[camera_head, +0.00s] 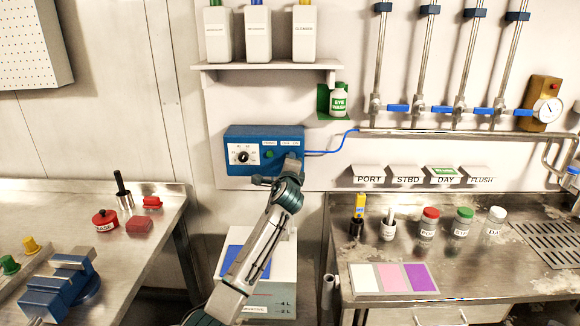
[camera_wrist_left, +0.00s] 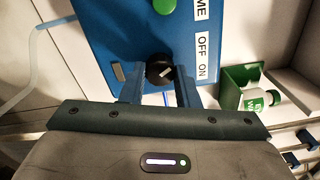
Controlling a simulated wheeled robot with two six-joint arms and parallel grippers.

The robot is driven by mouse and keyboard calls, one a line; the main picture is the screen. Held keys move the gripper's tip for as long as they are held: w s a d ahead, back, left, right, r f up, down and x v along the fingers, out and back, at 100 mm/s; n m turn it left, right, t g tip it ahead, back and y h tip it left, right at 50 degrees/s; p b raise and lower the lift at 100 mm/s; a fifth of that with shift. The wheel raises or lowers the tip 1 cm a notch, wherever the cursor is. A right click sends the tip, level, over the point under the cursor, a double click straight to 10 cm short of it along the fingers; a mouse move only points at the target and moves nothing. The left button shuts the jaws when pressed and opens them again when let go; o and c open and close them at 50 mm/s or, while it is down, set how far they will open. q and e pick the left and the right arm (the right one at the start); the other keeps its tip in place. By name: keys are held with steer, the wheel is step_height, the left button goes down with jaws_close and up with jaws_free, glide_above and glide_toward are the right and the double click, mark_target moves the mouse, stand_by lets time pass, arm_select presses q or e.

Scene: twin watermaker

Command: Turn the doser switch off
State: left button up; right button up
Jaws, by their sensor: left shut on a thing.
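The blue doser box (camera_head: 236,138) is fixed to the wall below the shelf. It carries a dial (camera_head: 243,155) on a white plate and a green button (camera_wrist_left: 164,6). The doser switch (camera_wrist_left: 159,70) is a black round knob with a pale pointer mark, beside the OFF and ON labels (camera_wrist_left: 203,58). I cannot tell for sure which label the mark points to. My left gripper (camera_wrist_left: 159,84) is shut on this knob, with one blue finger on each side. In the head view the left gripper (camera_head: 289,168) hides the knob. My right gripper is not in view.
An eye wash bottle (camera_head: 339,100) in a green holder is right of the box. A shelf (camera_head: 268,66) with several bottles is above. A thin blue hose (camera_head: 340,143) runs from the box's right side. A white tank (camera_head: 283,262) stands below.

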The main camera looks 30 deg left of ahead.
arm_select(q)
steer(key=shift+f, duration=0.1)
stand_by(0.3)
steer(key=o, duration=1)
steer(key=shift+s+d, duration=0.1)
steer(key=shift+b+v, duration=1.25)
steer(key=shift+v, duration=4.05)
